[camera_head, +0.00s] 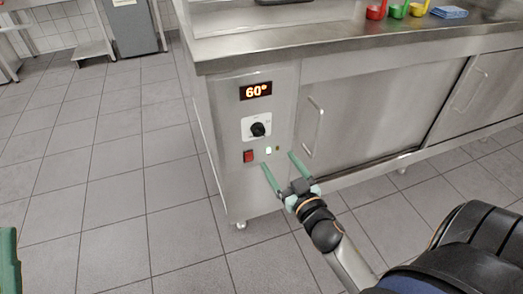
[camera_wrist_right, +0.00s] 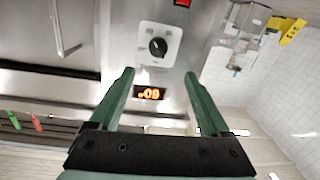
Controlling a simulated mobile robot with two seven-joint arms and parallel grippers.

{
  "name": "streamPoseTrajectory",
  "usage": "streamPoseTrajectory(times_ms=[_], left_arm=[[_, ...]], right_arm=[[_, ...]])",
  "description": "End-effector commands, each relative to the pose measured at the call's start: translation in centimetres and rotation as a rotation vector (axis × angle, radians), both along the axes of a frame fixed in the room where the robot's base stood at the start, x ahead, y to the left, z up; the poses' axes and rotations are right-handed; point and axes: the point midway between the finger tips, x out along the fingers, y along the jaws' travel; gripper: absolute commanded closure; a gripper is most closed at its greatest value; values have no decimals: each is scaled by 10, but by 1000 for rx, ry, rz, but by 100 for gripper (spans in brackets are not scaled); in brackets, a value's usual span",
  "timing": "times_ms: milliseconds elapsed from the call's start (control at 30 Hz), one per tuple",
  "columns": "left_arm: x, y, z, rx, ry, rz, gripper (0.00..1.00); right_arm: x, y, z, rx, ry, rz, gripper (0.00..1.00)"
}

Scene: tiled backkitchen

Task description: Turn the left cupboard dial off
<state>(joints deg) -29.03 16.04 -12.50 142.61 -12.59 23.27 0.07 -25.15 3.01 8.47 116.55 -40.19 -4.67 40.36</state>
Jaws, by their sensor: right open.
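The cupboard dial is a black knob (camera_head: 258,129) on a white plate, set in the steel end panel under a lit display (camera_head: 256,91) reading 60°. My right gripper (camera_head: 278,160) is open and empty, its green fingers pointing up at the panel just below the dial. In the right wrist view, which is upside down, the dial (camera_wrist_right: 158,46) lies beyond and between the two fingertips (camera_wrist_right: 159,75), with no finger on it. The knob's exact setting is too small to tell. A green piece of my left gripper (camera_head: 9,262) shows at the left edge; its fingertips are not clear.
A red switch (camera_head: 249,156) and small lights sit below the dial. A vertical door handle (camera_head: 315,127) stands out to the right of the panel. Coloured scoops (camera_head: 396,9) and blue cloths (camera_head: 449,12) lie on the steel counter (camera_head: 262,40). The tiled floor (camera_head: 110,200) at left is clear.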

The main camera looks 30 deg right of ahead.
Motion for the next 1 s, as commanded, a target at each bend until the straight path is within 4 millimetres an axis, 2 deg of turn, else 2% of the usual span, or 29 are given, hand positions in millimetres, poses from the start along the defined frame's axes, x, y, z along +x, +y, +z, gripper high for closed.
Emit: streamPoseTrajectory(times_ms=[100,267,700,1000], left_arm=[[-9,-1,1,-1,-50,-12,100],[-11,-2,3,-2,-58,-15,100],[-10,-2,-9,-11,-46,-25,100],[-9,-2,-13,-18,-41,-30,100]], right_arm=[[3,-3,-3,-6,-21,-5,20],[15,-6,-1,-8,-25,-3,20],[91,-19,-2,-8,-25,-4,20],[122,-25,-2,-8,-22,-5,20]])
